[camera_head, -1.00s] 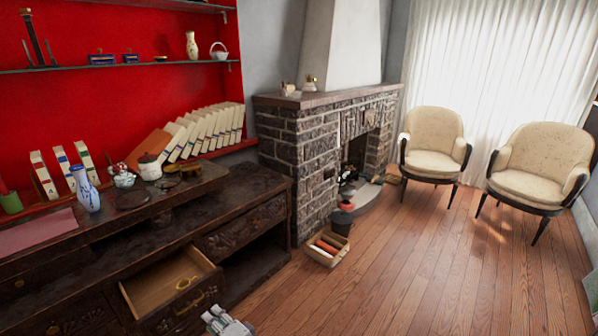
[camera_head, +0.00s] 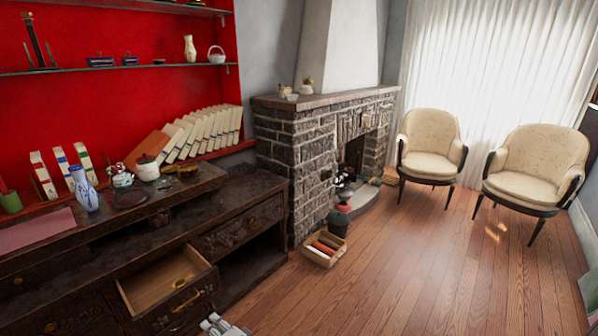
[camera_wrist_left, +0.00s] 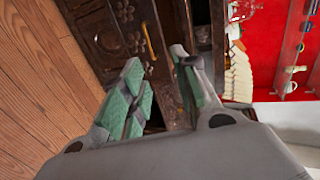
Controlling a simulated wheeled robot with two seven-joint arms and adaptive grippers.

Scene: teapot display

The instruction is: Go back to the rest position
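A gripper (camera_head: 223,328), which appears to be my left one, barely shows at the bottom edge of the head view, in front of the dark wooden cabinet (camera_head: 258,202). Most of it is cut off. In the left wrist view my left gripper (camera_wrist_left: 156,62) has its two teal-padded fingers apart, with nothing held between them. The cabinet front shows beyond the fingers. An open, empty-looking drawer (camera_head: 168,284) juts out of the cabinet, just left of the gripper in the head view. My right gripper is not in view.
A white teapot (camera_head: 147,168), a blue-white vase (camera_head: 84,190) and books (camera_head: 205,133) stand on and above the cabinet. A box with orange items (camera_head: 324,250) lies by the brick fireplace (camera_head: 300,160). Two armchairs (camera_head: 430,145) are farther back. The wooden floor (camera_head: 410,270) is open.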

